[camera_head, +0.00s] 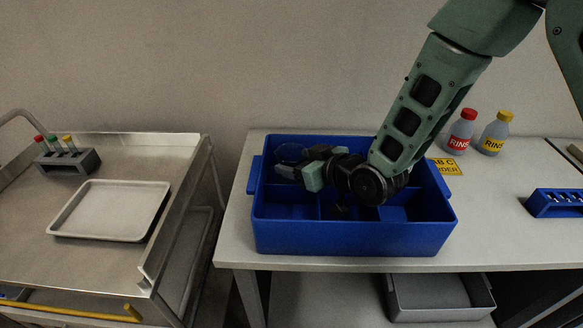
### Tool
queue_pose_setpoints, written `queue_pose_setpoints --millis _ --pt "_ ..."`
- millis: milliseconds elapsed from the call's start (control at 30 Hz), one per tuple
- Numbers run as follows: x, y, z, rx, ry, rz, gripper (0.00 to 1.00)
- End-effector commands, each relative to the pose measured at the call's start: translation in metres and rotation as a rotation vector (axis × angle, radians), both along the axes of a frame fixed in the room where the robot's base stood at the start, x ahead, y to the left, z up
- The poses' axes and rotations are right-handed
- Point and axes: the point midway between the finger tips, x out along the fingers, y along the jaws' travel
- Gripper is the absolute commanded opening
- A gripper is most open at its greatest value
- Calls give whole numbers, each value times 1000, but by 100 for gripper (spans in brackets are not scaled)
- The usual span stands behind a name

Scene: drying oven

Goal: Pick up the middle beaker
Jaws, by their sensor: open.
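A blue crate (350,238) with inner dividers stands on the table. My gripper (301,168) is over the left-centre part of the crate, pointing left, just in front and to the right of the visible beaker rim. Its jaws are open. I cannot tell whether it touches a beaker.
Two rinse bottles, red-capped (461,130) and yellow-capped (495,133), stand behind right. A yellow label (446,166) lies beside the crate. A blue rack (556,203) is at far right. A left cart holds a tray (110,210) and a tube rack (68,160). A grey bin (440,298) sits below.

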Motion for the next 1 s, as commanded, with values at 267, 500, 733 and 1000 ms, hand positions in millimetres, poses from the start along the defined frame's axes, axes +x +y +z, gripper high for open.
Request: queue_pose_setpoints --millis 267,500,733,1000 --pt "17 16 -9 0 0 -1 67" --pt "17 16 -10 0 0 -1 53" --pt "17 16 -9 0 -1 -1 37" --pt "17 16 -2 0 -2 -1 37"
